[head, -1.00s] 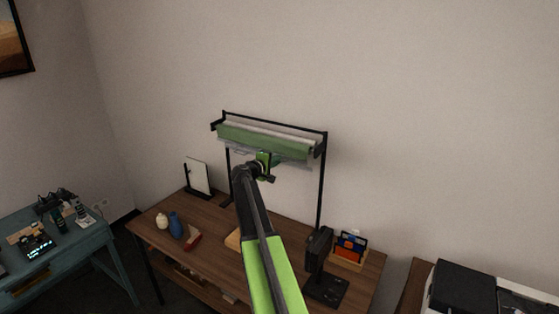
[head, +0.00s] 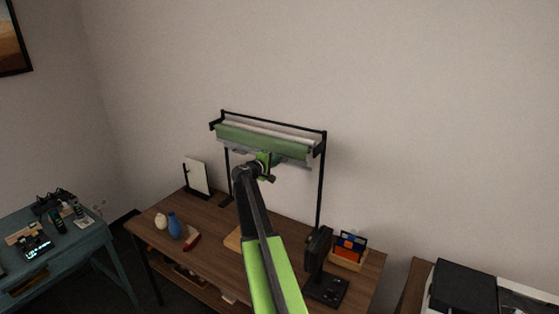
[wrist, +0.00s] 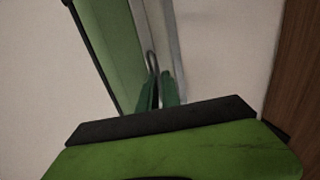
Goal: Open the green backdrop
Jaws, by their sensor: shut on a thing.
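The green backdrop (head: 262,142) is rolled up near the top of a black stand (head: 321,185), with only a short strip of green hanging. A grey bar (wrist: 160,28) runs along its lower edge. A dark pull loop (wrist: 152,60) at the bar shows in the wrist view. My gripper (head: 264,162) is just below the middle of the bar. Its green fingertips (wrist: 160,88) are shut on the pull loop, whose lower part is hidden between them.
A wooden table (head: 212,248) stands below, with a blue vase (head: 175,226), a white vase (head: 161,221), a white panel (head: 197,177) and a wooden box of cards (head: 348,258). A teal table (head: 85,238) is at left. Open air lies under the backdrop.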

